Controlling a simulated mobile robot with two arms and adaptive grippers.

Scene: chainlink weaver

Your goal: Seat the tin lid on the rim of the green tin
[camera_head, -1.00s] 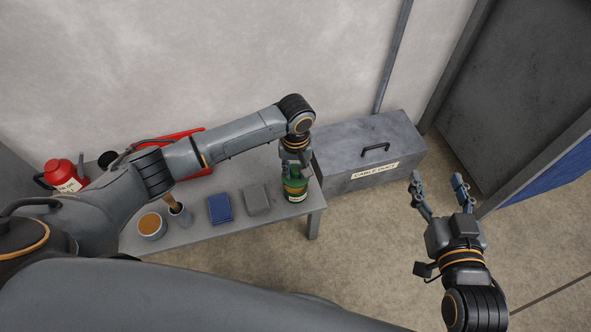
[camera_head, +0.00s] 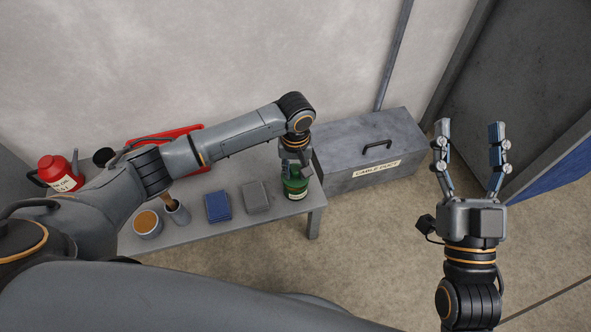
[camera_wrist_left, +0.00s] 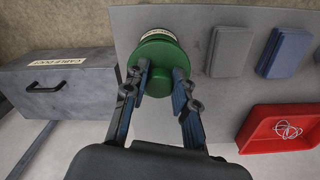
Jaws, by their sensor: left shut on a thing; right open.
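The green tin (camera_head: 296,194) stands upright near the right end of the grey table, its pale label facing out. My left gripper (camera_head: 294,168) is directly over it, pointing down. In the left wrist view the left gripper (camera_wrist_left: 161,78) is shut on the green tin lid (camera_wrist_left: 158,60), a round disc with a finger on either side. The lid covers most of the tin, whose label (camera_wrist_left: 158,33) shows past its edge. I cannot tell whether the lid touches the rim all round. My right gripper (camera_head: 469,129) is open and empty, away from the table at the right.
A grey case (camera_head: 250,197), a blue case (camera_head: 218,207), a cup with a brush (camera_head: 177,211) and a round pot (camera_head: 148,224) stand left of the tin. A red tray (camera_wrist_left: 285,127) lies behind. A grey cable chest (camera_head: 368,150) stands right of the table.

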